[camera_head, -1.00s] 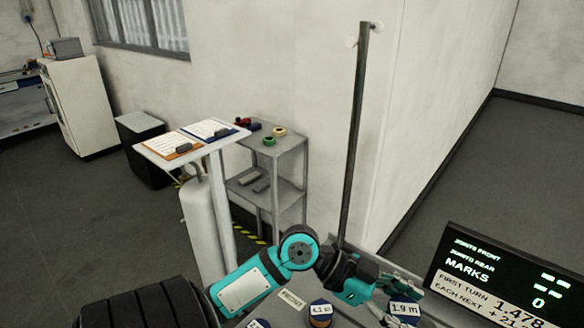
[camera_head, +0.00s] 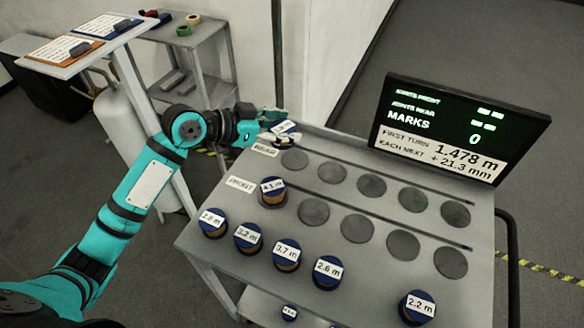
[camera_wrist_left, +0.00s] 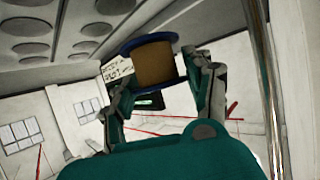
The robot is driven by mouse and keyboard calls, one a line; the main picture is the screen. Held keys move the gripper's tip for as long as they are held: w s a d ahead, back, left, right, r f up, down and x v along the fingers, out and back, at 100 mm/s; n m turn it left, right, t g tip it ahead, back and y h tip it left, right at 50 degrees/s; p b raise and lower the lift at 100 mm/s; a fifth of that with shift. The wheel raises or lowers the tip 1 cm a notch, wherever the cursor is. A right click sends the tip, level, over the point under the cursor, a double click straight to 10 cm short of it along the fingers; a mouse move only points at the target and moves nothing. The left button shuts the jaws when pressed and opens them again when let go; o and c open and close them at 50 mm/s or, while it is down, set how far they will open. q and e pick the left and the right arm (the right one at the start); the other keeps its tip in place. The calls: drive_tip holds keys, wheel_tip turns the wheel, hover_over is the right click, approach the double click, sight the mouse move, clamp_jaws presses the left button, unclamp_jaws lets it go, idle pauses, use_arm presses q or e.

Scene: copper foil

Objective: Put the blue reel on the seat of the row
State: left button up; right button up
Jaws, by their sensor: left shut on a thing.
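My left gripper (camera_head: 278,128) is shut on a blue reel (camera_head: 284,127) with a white label, just behind the REAR sign in the picture. In the left wrist view this reel (camera_wrist_left: 153,65) shows blue rims and a copper-brown winding between the two fingers. It looks apart from the cart top. The cart has a rear row of round dark seats (camera_head: 371,185), all bare, and a front row of seats (camera_head: 357,229). A blue reel marked 4.1 m (camera_head: 272,191) stands on the leftmost front seat. My right gripper is not in view.
Several blue-topped reels stand along the cart's near edge, such as 3.7 m (camera_head: 286,255) and 2.2 m (camera_head: 416,308). A display (camera_head: 455,130) stands behind the cart at right. A thin upright pole (camera_head: 277,55) rises behind the gripper. A clipboard stand (camera_head: 75,62) is at left.

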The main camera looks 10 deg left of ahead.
use_arm(q)
drive_tip(key=b, duration=0.2)
hover_over(295, 159)
drive_tip(key=f, duration=0.1)
drive_tip(key=shift+n+y, duration=0.3)
wheel_tip(295, 159, down, 10)
drive_tip(key=shift+r+p, duration=0.1)
drive_tip(key=shift+p, duration=0.4)
drive_tip(key=shift+f, duration=0.25)
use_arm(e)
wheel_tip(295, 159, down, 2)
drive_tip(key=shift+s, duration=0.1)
use_arm(q)
drive_tip(key=shift+f, duration=0.2)
drive_tip(key=o, duration=1.2)
drive_tip(key=shift+c, duration=0.2)
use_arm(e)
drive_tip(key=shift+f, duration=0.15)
use_arm(q)
drive_tip(key=shift+r, duration=0.15)
